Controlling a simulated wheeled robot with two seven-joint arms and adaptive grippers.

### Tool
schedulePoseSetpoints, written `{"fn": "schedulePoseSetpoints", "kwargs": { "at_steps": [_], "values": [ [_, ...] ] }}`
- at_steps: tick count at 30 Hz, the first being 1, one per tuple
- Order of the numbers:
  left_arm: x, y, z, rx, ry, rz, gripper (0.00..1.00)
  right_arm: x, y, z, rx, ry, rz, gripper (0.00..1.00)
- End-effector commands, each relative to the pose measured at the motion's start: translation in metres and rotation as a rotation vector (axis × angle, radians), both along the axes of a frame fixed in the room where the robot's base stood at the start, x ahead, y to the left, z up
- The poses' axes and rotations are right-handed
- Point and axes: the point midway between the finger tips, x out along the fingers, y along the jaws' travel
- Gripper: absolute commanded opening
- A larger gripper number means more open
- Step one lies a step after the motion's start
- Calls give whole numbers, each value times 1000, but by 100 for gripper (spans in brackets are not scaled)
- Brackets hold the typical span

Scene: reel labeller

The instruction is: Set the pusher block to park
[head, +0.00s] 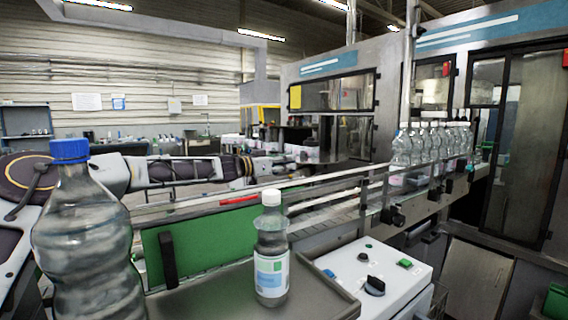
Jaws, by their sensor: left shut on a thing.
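My left arm comes in from the left above the conveyor. My left gripper (287,160) is at the far side of the conveyor, near the labelling machine. It is small and partly blurred against the machine, and it is shut on what looks like the pusher block, a pale grey piece (308,154). The block's outline is hard to make out, and the gripper covers part of it. My right gripper is out of view.
A large blue-capped bottle (85,240) stands close at the left. A labelled white-capped bottle (271,250) stands on a grey tray (325,293). A control box (380,285) with a black knob is at right. Several bottles (430,143) line the conveyor (340,205).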

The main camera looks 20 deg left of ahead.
Motion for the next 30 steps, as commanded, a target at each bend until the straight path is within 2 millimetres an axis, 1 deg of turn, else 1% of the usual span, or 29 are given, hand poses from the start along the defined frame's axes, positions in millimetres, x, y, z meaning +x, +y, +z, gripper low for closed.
{"fn": "schedulePoseSetpoints", "kwargs": {
  "at_steps": [1,2,6,13,16,23,30],
  "values": [
    [1,2,8,-4,-8,6,0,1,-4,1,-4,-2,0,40],
    [1,2,8,-4,-8,6,23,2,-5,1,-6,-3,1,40],
    [1,1,6,-3,-7,4,41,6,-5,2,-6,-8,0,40],
    [0,0,3,-1,-3,1,41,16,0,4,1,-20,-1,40],
    [0,0,2,-1,-3,1,41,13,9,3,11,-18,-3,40],
    [-5,5,2,-1,-2,2,41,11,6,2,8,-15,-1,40],
    [-18,16,2,-3,-2,2,41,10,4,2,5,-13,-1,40]
  ]
}}
